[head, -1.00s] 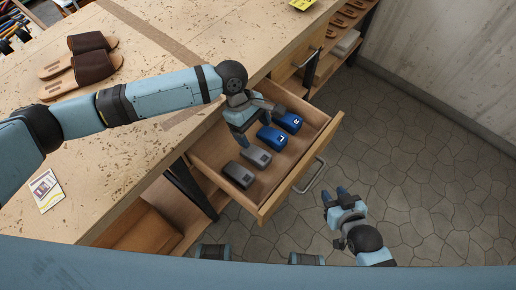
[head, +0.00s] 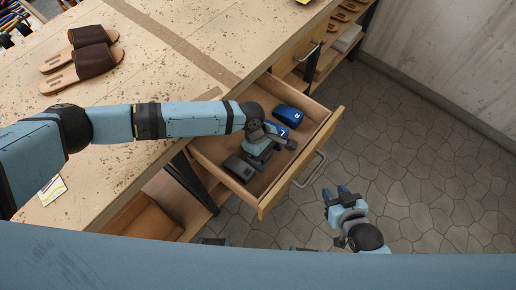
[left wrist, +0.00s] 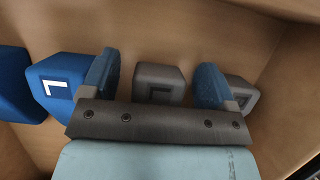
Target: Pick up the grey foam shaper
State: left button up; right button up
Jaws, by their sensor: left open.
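In the left wrist view one grey foam shaper (left wrist: 159,75) lies between the two blue fingers of my open left gripper (left wrist: 155,85). I cannot tell whether the fingers touch it. A second grey shaper (left wrist: 243,94) is to the right, partly behind the right finger; a grey shaper also shows in the head view (head: 239,167). In the head view my left gripper (head: 263,160) reaches down into the open drawer (head: 289,182) and hides the other grey shaper. My right gripper (head: 336,191) is open and empty, outside the drawer.
A blue shaper marked L (left wrist: 56,88) is left of the left finger, with another blue shaper (left wrist: 16,85) beyond it. The blue one marked R (head: 288,114) is at the drawer's far end. Brown sandals (head: 84,58) lie on the workbench (head: 150,60).

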pick_arm(q)
jog(key=shift+f, duration=0.1)
jog(key=shift+c, duration=0.5)
jog(key=c, duration=0.9)
